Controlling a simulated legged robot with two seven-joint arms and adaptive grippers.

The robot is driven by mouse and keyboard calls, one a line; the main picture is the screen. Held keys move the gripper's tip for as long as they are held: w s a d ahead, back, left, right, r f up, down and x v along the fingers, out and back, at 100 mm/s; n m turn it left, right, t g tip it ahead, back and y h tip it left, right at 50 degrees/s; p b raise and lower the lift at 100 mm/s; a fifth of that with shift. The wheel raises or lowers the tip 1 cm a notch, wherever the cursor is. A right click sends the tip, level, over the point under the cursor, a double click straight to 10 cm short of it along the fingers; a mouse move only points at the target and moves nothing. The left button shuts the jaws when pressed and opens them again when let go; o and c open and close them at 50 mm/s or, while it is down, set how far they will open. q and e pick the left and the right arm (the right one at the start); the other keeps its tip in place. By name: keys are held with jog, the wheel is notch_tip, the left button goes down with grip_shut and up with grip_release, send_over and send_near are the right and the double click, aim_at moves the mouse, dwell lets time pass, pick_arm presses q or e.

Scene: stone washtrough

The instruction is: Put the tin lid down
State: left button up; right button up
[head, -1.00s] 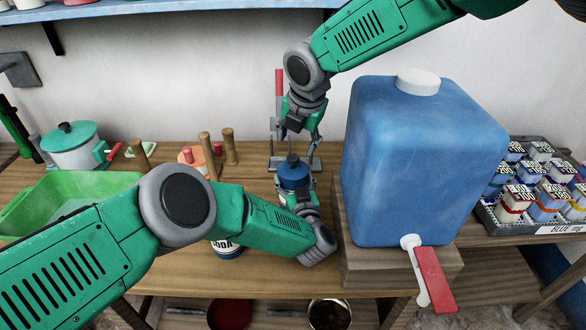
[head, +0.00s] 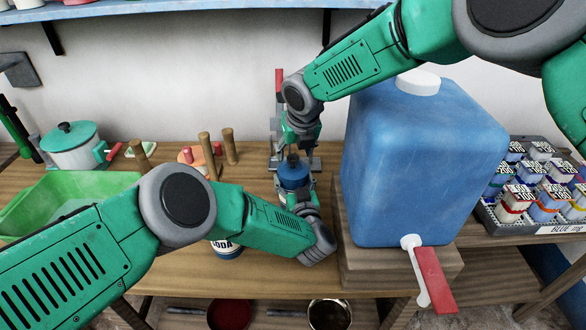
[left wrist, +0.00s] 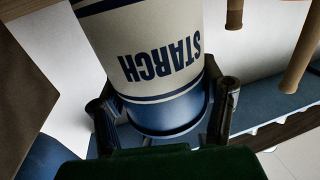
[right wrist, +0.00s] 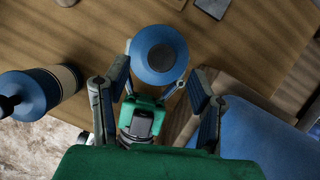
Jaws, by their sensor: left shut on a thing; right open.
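The starch tin (head: 291,180) is held upright, with a blue top and a dark knob on it in the head view. Its STARCH label (left wrist: 160,65) reads upside down in the left wrist view. My left gripper (left wrist: 165,108) is shut around the blue end of the tin. My right gripper (head: 300,148) is open just above the tin. In the right wrist view the round blue lid (right wrist: 140,68), with a greyish centre, lies between and just beyond the open fingers; whether they touch it I cannot tell.
A soda tin (head: 226,251) stands partly behind my left arm. A big blue canister (head: 420,170) on a wooden block stands close right. A metal stand with a red handle (head: 279,82) is behind. A green basin (head: 90,187) and wooden pegs (head: 230,148) are left.

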aim_at(294, 158)
jog(key=x, duration=0.5)
jog(key=shift+w+f, duration=0.1)
jog(key=shift+f, duration=0.1)
grip_shut()
